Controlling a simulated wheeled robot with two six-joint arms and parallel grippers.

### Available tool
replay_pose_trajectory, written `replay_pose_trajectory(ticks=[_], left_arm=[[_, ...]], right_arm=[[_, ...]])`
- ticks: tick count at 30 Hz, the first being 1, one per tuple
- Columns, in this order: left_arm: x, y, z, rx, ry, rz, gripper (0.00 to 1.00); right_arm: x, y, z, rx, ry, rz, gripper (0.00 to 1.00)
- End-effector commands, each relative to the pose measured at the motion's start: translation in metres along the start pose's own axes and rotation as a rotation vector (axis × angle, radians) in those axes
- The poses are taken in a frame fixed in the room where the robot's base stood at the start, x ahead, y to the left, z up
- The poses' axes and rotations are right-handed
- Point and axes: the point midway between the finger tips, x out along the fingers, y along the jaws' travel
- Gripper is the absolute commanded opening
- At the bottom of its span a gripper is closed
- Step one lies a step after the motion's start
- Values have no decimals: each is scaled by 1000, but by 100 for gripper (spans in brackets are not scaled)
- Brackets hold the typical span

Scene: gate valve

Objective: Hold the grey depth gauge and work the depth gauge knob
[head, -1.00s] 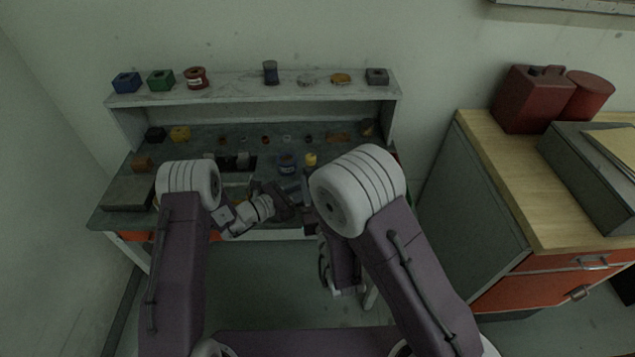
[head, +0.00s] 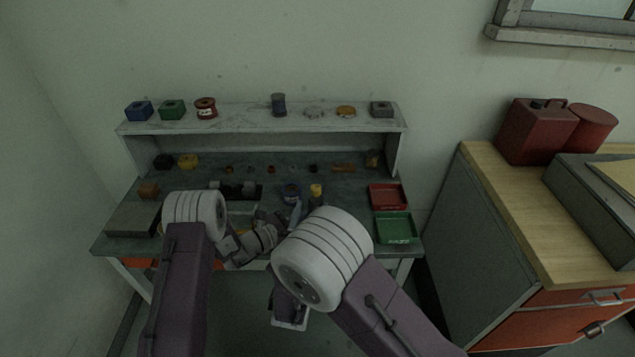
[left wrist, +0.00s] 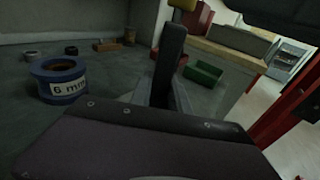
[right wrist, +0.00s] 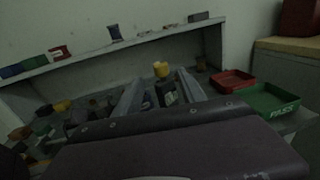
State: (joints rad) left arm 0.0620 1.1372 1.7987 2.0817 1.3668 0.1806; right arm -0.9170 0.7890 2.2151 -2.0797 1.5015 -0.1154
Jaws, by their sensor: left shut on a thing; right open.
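My left gripper (head: 276,232) is over the front of the workbench; in the left wrist view its fingers (left wrist: 168,92) are closed around a dark grey upright bar (left wrist: 172,55), which looks like the depth gauge. My right gripper (head: 299,212) is close to it on the right. In the right wrist view its fingers (right wrist: 162,88) are apart, with a dark piece (right wrist: 167,95) showing between or beyond them. I cannot tell whether they touch it. The knob cannot be made out clearly.
A raised shelf (head: 255,118) carries several small parts behind.

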Motion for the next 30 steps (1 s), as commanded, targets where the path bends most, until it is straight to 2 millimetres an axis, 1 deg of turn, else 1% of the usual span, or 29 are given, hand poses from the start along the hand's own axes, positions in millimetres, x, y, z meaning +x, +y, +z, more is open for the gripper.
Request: replay_pose_trajectory(ticks=[6,9,12,15,18,25,26,27,29,30], left_arm=[[0,0,0,0,1,-1,0],[0,0,0,0,1,0,0],[0,0,0,0,1,0,0],[0,0,0,0,1,0,0],[0,0,0,0,1,0,0],[0,0,0,0,1,0,0],[0,0,0,0,1,0,0],[0,0,0,0,1,0,0],[0,0,0,0,1,0,0],[0,0,0,0,1,0,0]], right_arm=[[52,-3,0,2,-2,-7,48],[75,-2,1,2,-3,-7,48],[93,-2,1,1,-3,-5,48],[105,-2,1,1,-2,-4,48],[110,-2,0,-1,-1,-2,48],[111,-1,1,-2,-1,-1,48],[111,-1,1,-2,-1,-1,45],[111,-1,1,-1,-1,-2,34],[111,-1,1,-1,-1,-2,17],[111,-1,1,-1,-1,-2,6]])
